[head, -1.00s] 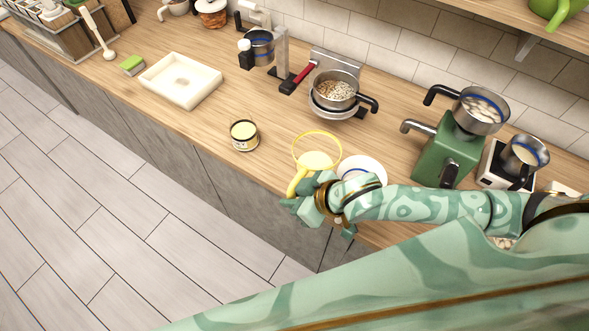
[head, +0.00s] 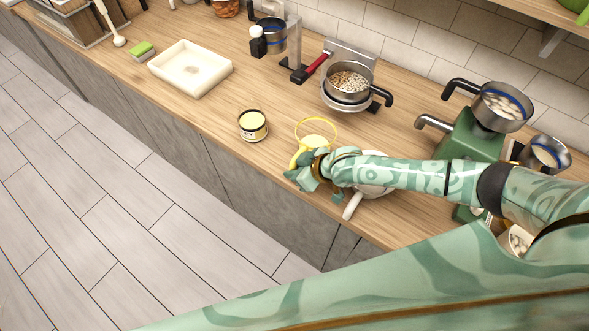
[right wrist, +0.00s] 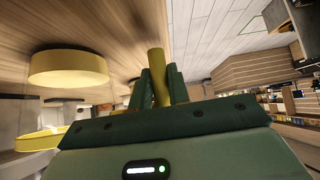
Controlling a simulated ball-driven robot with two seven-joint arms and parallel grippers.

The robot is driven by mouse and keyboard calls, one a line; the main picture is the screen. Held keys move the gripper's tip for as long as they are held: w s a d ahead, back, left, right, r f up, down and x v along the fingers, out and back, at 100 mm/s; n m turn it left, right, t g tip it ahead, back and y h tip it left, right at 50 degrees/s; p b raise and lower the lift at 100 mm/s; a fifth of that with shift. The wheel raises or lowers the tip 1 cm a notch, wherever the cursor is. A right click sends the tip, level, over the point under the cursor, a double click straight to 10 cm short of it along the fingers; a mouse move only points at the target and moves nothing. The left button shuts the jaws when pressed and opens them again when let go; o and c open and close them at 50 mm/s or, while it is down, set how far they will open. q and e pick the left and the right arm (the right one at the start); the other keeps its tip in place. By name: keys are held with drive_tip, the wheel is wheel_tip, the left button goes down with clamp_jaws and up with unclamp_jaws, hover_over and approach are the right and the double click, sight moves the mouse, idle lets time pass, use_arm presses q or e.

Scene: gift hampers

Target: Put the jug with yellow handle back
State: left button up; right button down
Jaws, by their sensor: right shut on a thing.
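The jug with yellow handle (head: 316,133) has a yellow rim, see-through walls and pale yellow at the bottom. It is upright near the front edge of the counter, right of the open can; I cannot tell whether its base touches the counter. My right gripper (head: 303,172) is at its front left, shut on the yellow handle. In the right wrist view the handle (right wrist: 157,70) stands between the two fingers (right wrist: 158,90), with the jug's yellow bottom (right wrist: 68,68) and rim (right wrist: 38,140) to the left. My left gripper is not in view.
An open can (head: 253,126) stands left of the jug. A white tray (head: 190,70) lies farther left. A pan of beans (head: 349,82) is behind the jug, and a green machine (head: 468,140) is to the right. My right arm partly hides a white dish (head: 375,190). Counter is clear between can and tray.

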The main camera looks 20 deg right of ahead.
drive_tip(key=c, duration=1.3)
unclamp_jaws()
drive_tip(key=shift+s, duration=0.1)
drive_tip(key=shift+f+b, duration=0.25)
drive_tip(key=shift+b, duration=0.3)
drive_tip(key=p+v, duration=0.3)
drive_tip(key=v, duration=1.3)
drive_tip(key=shift+d, duration=0.3)
drive_tip(key=shift+s, duration=0.15)
